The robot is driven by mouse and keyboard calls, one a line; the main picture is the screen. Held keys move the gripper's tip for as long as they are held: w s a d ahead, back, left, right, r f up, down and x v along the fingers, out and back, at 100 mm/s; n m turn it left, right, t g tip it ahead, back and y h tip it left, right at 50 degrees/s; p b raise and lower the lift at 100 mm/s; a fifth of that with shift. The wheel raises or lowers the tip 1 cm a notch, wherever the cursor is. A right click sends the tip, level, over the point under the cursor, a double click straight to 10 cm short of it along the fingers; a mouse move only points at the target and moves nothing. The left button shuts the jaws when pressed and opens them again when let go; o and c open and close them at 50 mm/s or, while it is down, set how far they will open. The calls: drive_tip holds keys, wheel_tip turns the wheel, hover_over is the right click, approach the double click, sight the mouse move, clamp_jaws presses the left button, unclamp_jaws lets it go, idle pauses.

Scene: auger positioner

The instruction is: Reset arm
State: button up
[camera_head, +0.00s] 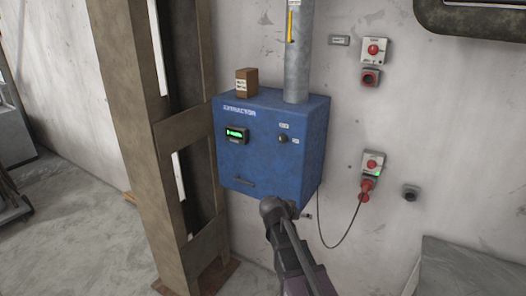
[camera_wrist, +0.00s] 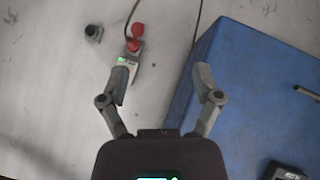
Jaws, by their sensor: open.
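My arm reaches up from the bottom of the head view, with its wrist end (camera_head: 273,206) in front of the lower right edge of a blue box marked as an extractor (camera_head: 262,160). The fingers are hidden in that view. In the wrist view my gripper (camera_wrist: 163,85) is open, its two fingers wide apart with nothing between them but pale wall behind. The blue box (camera_wrist: 258,95) is at the right there, partly behind the right finger. The left finger overlaps a socket box with a red plug (camera_wrist: 133,44) on the wall.
A brown block (camera_head: 246,82) stands on the blue box beside a grey pipe (camera_head: 298,55). A plugged-in switch box (camera_head: 372,164) with a hanging cable and an upper switch box (camera_head: 374,50) are on the wall. A steel column (camera_head: 165,140) stands left; a grey block (camera_head: 470,268) lies lower right.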

drive_tip(key=s+a+f+n+g+y+b, duration=0.1)
drive_tip(key=s+f+n+g+y+b, duration=0.1)
drive_tip(key=s+f, duration=0.4)
drive_tip(key=s+a+f+n+g+y+b, duration=0.2)
drive_tip(key=s+f+y, duration=0.4)
drive_tip(key=s, duration=0.6)
drive_tip(key=shift+s+a+n+g+b, duration=0.25)
drive_tip(key=shift+n+g+b, duration=0.25)
drive_tip(key=shift+g+b, duration=0.35)
drive_tip(key=shift+f, duration=0.1)
